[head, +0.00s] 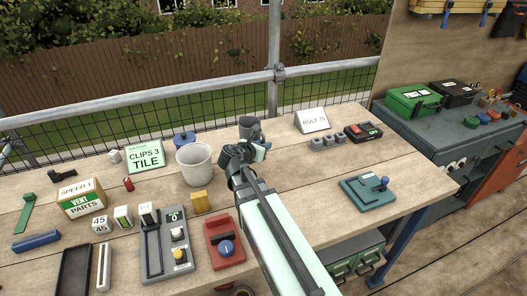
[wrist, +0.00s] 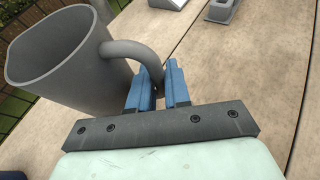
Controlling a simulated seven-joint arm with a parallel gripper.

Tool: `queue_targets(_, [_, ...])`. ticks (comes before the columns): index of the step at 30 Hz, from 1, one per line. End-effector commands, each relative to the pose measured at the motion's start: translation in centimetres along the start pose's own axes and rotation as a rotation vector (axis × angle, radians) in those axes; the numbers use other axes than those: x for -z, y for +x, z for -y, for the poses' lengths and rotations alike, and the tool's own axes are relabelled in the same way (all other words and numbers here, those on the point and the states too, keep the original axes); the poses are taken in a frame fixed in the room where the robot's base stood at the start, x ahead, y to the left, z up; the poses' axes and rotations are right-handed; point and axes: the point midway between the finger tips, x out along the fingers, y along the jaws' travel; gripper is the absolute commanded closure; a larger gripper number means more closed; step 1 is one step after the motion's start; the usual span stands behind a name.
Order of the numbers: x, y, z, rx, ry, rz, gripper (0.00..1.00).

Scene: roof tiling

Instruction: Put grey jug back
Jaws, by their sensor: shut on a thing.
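The grey jug (wrist: 75,65) fills the upper left of the wrist view, with its open mouth facing up and to the left and its handle (wrist: 140,52) curving to the right. My gripper (wrist: 158,85) has its blue fingers shut on that handle. In the head view the jug (head: 249,126) shows near the back edge of the bench, partly hidden behind my gripper (head: 256,150). I cannot tell whether its base touches the wood.
A pale grey bucket (head: 194,166) stands just left of my gripper, with a blue-lidded pot (head: 184,138) behind it. A "RULE /5" sign (head: 312,120) and small grey blocks (head: 327,139) stand to the right. A teal device (head: 367,190) sits at front right, with bare wood around it.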

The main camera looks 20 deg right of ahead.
Motion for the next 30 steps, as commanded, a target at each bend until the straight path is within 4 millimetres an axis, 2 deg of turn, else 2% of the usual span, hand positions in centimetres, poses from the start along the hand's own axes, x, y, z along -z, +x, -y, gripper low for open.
queue_targets(7, [2.2, 0.9, 0.1, 0.0, -0.001, 0.0, 1.0])
queue_targets(20, [2.6, 1.1, 0.1, 0.0, -0.001, 0.0, 1.0])
queue_targets(21, [2.6, 1.1, 0.1, 0.0, 0.0, 0.0, 0.8])
queue_targets(28, [2.5, 1.1, 0.1, 0.0, 0.0, 0.0, 0.58])
queue_targets(30, [2.5, 1.1, 0.1, 0.0, 0.0, 0.0, 0.57])
